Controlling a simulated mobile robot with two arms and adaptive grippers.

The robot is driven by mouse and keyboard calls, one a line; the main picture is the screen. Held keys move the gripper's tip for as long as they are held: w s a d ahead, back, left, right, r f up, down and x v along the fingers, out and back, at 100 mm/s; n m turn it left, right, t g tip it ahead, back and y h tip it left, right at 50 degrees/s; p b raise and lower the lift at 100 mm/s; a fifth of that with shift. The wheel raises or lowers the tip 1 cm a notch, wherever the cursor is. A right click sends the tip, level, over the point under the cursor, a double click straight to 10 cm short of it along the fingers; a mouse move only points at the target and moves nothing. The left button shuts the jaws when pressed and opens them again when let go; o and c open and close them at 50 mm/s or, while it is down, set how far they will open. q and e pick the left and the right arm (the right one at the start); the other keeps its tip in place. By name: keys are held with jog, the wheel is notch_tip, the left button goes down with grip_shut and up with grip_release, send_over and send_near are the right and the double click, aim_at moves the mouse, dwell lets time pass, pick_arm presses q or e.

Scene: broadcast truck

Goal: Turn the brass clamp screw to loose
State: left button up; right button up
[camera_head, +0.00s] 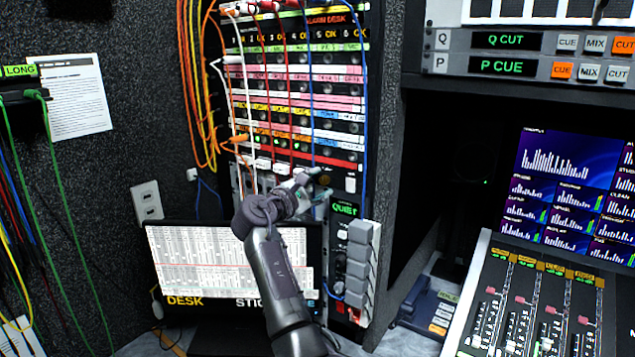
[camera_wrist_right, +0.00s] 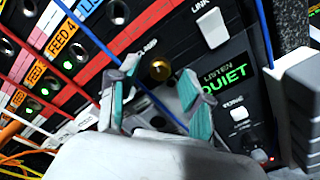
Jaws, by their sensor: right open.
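The brass clamp screw (camera_wrist_right: 160,70) is a small round knob on the dark panel, just under the partly hidden label ending in "AMP" in the right wrist view. My right gripper (camera_wrist_right: 162,92) is open, its two teal-padded fingers on either side of the screw in that view. In the head view my right gripper (camera_head: 319,182) reaches the lower part of the patch rack, and the screw is too small to make out. My left gripper is not in view.
A blue cable (camera_wrist_right: 154,98) hangs across the panel close to the fingers. The "LISTEN QUIET" display (camera_wrist_right: 224,76) is right of them, beside a grey ribbed block (camera_head: 359,270). A monitor (camera_head: 205,265) stands behind my right arm. Red, white and orange patch cables hang over the rack (camera_head: 300,102).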

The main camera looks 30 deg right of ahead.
jog(key=shift+c, duration=1)
grip_shut()
jog(key=shift+d+f+m+b, duration=0.1)
jog(key=shift+f+m+b, duration=0.15)
jog(key=shift+m+b, duration=0.8)
jog(key=shift+m, duration=0.05)
jog(key=shift+r+m, duration=0.15)
jog(key=shift+m, duration=0.35)
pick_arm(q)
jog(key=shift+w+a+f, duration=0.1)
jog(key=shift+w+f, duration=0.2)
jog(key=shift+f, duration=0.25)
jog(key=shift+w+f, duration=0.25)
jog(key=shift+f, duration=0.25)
pick_arm(e)
jog(key=shift+o, duration=1)
grip_release()
